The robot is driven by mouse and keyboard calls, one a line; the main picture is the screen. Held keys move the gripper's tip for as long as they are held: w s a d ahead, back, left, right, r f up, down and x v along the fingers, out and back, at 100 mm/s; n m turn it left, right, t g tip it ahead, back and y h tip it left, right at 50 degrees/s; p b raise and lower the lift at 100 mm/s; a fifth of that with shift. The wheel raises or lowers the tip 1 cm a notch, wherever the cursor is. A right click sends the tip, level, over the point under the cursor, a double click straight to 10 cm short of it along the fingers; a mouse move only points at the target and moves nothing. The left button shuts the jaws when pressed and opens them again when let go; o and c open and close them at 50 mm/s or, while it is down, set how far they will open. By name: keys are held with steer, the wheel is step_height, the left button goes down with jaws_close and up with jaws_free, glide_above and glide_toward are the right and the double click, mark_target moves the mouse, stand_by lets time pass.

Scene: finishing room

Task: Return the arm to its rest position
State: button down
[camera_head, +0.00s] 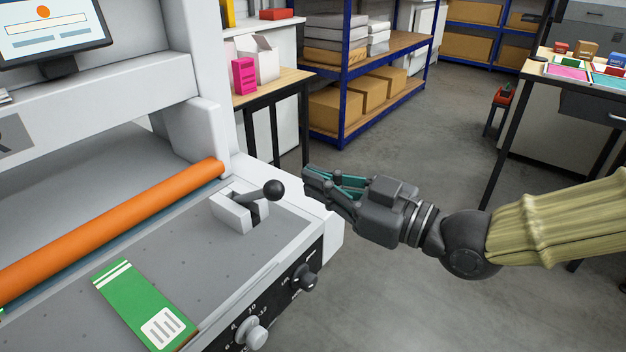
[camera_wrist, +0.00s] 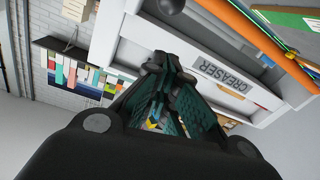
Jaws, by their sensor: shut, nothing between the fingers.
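My gripper (camera_head: 322,184) is shut and empty in the head view. It points left, just right of the white creasing machine (camera_head: 290,232) and close to the black ball-topped lever (camera_head: 262,192) on its bed. I cannot tell whether the fingertips touch anything; a gap to the lever's ball shows. My arm comes in from the right edge in a tan sleeve. In the wrist view the closed fingers (camera_wrist: 165,70) stand before the machine's front, which carries the label CREASER (camera_wrist: 225,78). The lever's ball (camera_wrist: 171,5) shows at the top edge.
A green card (camera_head: 145,303) lies on the machine bed below an orange roller (camera_head: 120,228). Knobs (camera_head: 303,278) stick out of the front panel. Blue shelving (camera_head: 345,75) with boxes stands behind. A table (camera_head: 545,68) with small boxes stands at right. Grey floor (camera_head: 420,130) between is clear.

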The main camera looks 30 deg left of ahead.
stand_by(0.4)
steer(key=w+d+f+m+t+h+p, duration=0.1)
steer(key=d+f+m+h, duration=0.3)
steer(key=f, duration=0.7)
steer(key=w+d+f+m+t+h+p, duration=0.1)
steer(key=d+f+m, duration=0.4)
steer(key=f, duration=0.7)
steer(key=w+d+f+m+t+h+p, duration=0.1)
steer(key=d+f+m+h, duration=0.3)
steer(key=f, duration=0.7)
steer(key=s+d+f+m+g+h+p, duration=0.1)
steer(key=s+d+f+m+h, duration=0.15)
steer(key=d+f, duration=0.4)
steer(key=s+d+f+m+h+p, duration=0.1)
steer(key=s+d+f, duration=0.3)
steer(key=d+f, duration=0.3)
steer(key=s+d+f+m+g+h, duration=0.1)
steer(key=s+d+f+h, duration=0.1)
steer(key=s+d, duration=0.3)
steer(key=s+d+f+m+g+h+p, duration=0.1)
steer(key=s+d, duration=0.5)
steer(key=d, duration=0.8)
step_height(320, 180, down, 3)
steer(key=m+h, duration=0.1)
steer(key=h, duration=0.1)
steer(key=shift+g+h, duration=0.3)
steer(key=shift+h, duration=0.05)
steer(key=shift+a+r+m, duration=0.1)
steer(key=shift+m, duration=0.15)
